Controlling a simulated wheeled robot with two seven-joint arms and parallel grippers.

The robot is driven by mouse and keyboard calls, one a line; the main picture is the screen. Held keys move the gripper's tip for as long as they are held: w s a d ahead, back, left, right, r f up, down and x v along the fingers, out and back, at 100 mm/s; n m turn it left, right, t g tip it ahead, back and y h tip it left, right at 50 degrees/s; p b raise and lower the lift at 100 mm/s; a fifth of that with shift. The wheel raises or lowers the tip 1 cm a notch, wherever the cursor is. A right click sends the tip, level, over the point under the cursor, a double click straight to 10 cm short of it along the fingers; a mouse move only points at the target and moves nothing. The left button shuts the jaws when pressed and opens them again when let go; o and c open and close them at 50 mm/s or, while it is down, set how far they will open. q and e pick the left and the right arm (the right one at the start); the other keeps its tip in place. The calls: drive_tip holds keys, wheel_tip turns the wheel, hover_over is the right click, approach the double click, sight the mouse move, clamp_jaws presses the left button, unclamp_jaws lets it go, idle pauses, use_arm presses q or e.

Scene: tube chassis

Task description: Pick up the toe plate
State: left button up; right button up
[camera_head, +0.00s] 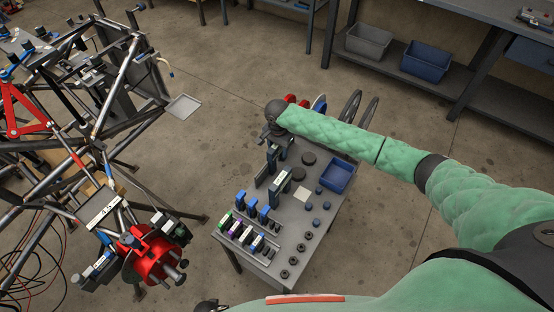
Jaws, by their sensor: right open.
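My right gripper (271,170) reaches down over the far left part of the grey cart (318,233), its wrist above the cart's far end. Its jaws are open. I cannot tell for sure which piece is the toe plate. My left gripper is not in view.
Several blue-topped pieces (252,207), dark discs and a blue tray (338,177) share the cart. Red and blue round parts and dark hoops stand at its far end. The tube chassis (100,150) fills the left. A bench with bins (426,62) stands at the back right.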

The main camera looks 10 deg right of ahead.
drive_tip(key=shift+f+p, duration=0.2)
drive_tip(key=shift+p, duration=0.1)
idle(0.4)
drive_tip(key=shift+c, duration=0.2)
clamp_jaws()
idle(1.2)
